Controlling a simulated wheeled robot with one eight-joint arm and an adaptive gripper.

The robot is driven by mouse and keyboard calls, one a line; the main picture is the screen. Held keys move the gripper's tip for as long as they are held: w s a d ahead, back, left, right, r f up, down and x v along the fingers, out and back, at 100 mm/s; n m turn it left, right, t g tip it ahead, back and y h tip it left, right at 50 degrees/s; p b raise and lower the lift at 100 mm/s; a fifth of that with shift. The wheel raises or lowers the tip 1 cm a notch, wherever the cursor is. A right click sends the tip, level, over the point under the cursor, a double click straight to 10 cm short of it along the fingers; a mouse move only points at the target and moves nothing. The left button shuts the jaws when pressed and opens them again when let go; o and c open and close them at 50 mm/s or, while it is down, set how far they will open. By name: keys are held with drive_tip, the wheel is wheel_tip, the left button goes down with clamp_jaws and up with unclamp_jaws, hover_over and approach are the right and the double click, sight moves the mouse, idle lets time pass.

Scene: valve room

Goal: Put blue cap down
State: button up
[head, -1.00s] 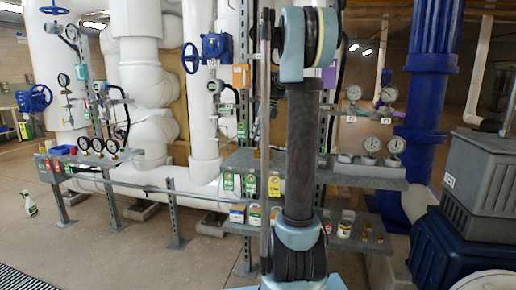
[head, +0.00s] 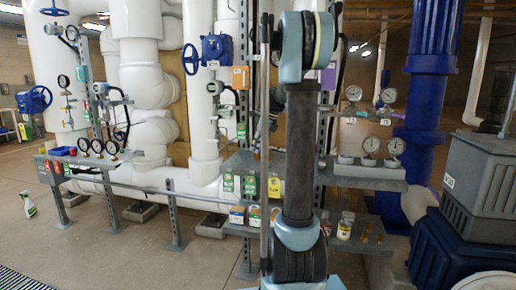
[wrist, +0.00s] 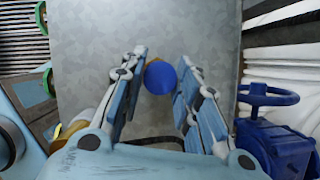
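The blue cap (wrist: 161,77) shows as a round blue disc in the wrist view, between the fingers of my gripper (wrist: 163,72). The fingers are part-closed, and their tips lie close against its two sides. A thin brownish edge shows just behind the cap. A grey metal shelf plate (wrist: 205,25) fills the view beyond it. I cannot tell whether the cap touches the plate. In the head view my arm stands in front of the shelves, and neither my gripper nor the cap can be made out there.
In the wrist view a blue valve handwheel (wrist: 268,95) is close on the right and green-rimmed rings (wrist: 45,80) are on the left. In the head view, gauges (head: 371,146) stand on the right shelf (head: 365,180), and bottles (head: 275,187) are left of my arm.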

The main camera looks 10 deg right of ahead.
drive_tip(key=shift+o, duration=1.4)
drive_tip(key=s+a+v, duration=0.1)
drive_tip(key=v, duration=1.6)
drive_tip(key=s+a+f+n+h, duration=0.1)
drive_tip(key=s+a+f+n, duration=0.2)
drive_tip(key=s+f+n, duration=0.7)
drive_tip(key=s+a+f+n+h, duration=0.1)
drive_tip(key=s+f+n, duration=0.9)
drive_tip(key=s, duration=1)
wheel_tip(320, 180, down, 4)
drive_tip(key=shift+s+a+r+g+h, duration=0.3)
drive_tip(key=shift+s+a+h, duration=0.1)
drive_tip(key=shift+a, duration=0.45)
drive_tip(key=s+f+n, duration=0.2)
drive_tip(key=f, duration=0.1)
drive_tip(key=s+f+n, duration=0.1)
drive_tip(key=s+f, duration=0.1)
drive_tip(key=s+f+n, duration=0.2)
drive_tip(key=f, duration=0.1)
drive_tip(key=shift+s+d+f+n+h, duration=0.15)
drive_tip(key=shift+d+f+n+h, duration=0.15)
drive_tip(key=shift+h, duration=0.1)
drive_tip(key=c, duration=0.4)
drive_tip(key=shift+o, duration=0.2)
drive_tip(key=shift+d, duration=0.15)
